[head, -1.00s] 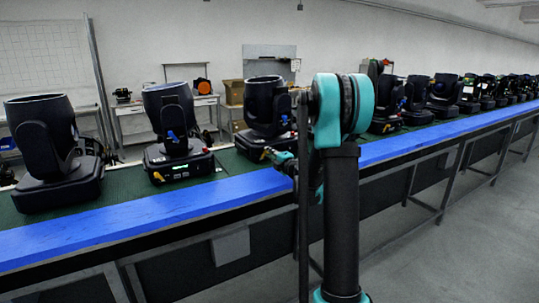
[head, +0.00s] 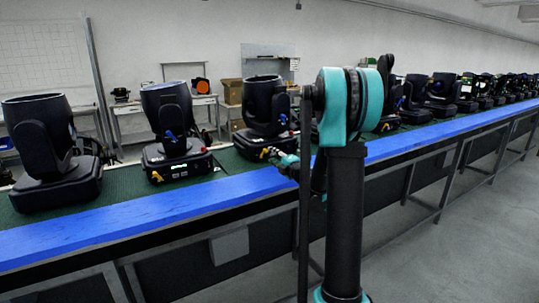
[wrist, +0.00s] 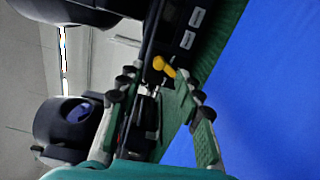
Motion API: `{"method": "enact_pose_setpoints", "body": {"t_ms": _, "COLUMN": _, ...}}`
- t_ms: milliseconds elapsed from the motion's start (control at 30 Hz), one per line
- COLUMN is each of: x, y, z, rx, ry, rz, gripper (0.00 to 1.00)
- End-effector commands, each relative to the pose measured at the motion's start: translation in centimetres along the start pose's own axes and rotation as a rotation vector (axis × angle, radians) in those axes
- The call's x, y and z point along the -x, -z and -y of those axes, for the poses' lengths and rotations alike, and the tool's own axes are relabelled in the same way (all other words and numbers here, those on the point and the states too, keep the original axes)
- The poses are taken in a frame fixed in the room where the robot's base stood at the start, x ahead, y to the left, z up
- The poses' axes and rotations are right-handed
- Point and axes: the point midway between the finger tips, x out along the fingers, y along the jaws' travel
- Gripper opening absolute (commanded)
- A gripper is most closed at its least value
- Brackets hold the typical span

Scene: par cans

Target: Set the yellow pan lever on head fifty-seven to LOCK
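A black moving head (head: 264,105) stands on the green-topped bench just left of my arm in the head view. A small yellow lever (head: 265,153) sticks out low on its base. In the wrist view, which is turned on its side, the yellow lever (wrist: 163,66) has a rounded end and lies at the gap between my fingertips. My gripper (wrist: 156,76) is open, with a finger on each side of the lever's end and visible space beside it. In the head view my gripper (head: 283,160) is small and partly hidden by my arm. No head number or LOCK marking is readable.
Two more black heads (head: 170,120) (head: 40,140) stand to the left, and a long row (head: 440,90) runs right. A blue strip (head: 130,213) edges the bench front. The grey floor (head: 450,250) before the bench is clear.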

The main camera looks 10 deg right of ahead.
Motion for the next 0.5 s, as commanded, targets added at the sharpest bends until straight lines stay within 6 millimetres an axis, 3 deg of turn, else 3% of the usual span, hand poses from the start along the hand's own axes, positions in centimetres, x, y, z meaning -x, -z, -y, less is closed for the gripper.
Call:
{"method": "enact_pose_setpoints", "body": {"t_ms": 200, "x": 4.5, "y": -0.1, "z": 0.0, "rx": 0.0, "ry": 0.0, "rz": 0.003, "gripper": 0.35}}
{"method": "enact_pose_setpoints", "body": {"t_ms": 500, "x": 7.4, "y": 0.0, "z": 0.0, "rx": 0.0, "ry": 0.0, "rz": 0.001, "gripper": 0.35}}
